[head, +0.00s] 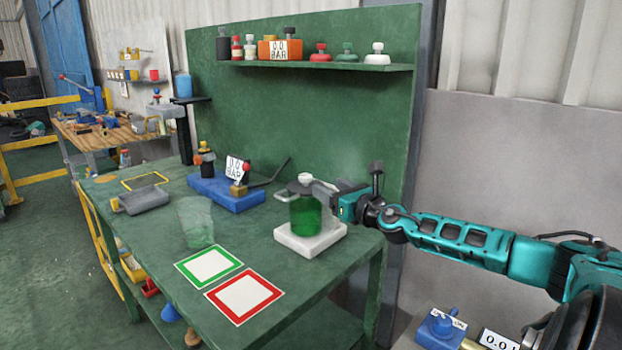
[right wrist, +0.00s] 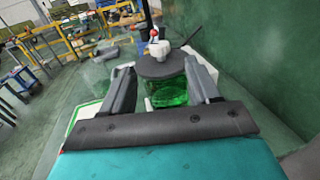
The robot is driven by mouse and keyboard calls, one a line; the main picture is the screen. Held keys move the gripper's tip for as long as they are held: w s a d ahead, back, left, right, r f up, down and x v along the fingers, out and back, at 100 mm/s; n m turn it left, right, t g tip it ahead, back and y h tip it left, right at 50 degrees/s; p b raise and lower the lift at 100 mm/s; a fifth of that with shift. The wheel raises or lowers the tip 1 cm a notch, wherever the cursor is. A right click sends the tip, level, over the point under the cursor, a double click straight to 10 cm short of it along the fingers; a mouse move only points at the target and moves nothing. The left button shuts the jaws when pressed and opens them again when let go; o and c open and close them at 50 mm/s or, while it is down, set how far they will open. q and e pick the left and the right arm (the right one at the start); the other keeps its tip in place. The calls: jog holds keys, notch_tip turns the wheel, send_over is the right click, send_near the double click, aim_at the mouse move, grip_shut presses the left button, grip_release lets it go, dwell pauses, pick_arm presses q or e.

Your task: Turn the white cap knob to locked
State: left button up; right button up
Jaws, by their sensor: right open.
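A green transparent jar (head: 308,216) stands upright on a white square base (head: 297,243) near the right end of the green bench. A small white knob (head: 305,178) shows at its top. My right gripper (head: 312,190) reaches in from the right at the height of the jar's top. In the right wrist view its open fingers (right wrist: 157,72) lie on either side of the green jar (right wrist: 166,92) and its grey round top. I cannot tell if they touch it. Any lock marking is too small to read. My left gripper is out of view.
A blue block (head: 228,192) with a gauge card stands left of the jar. Green-framed (head: 209,266) and red-framed (head: 245,296) mats lie in front. A grey tray (head: 142,199) is farther left. Several capped items, one a white cap (head: 377,55), stand on the shelf above.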

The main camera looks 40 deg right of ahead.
aim_at(309, 177)
jog(key=shift+w+d, duration=0.25)
jog(key=shift+w, duration=1.85)
jog(key=shift+w+d, duration=0.2)
jog(key=shift+w, duration=1.9)
jog(key=c, duration=1)
jog(key=shift+c, duration=0.2)
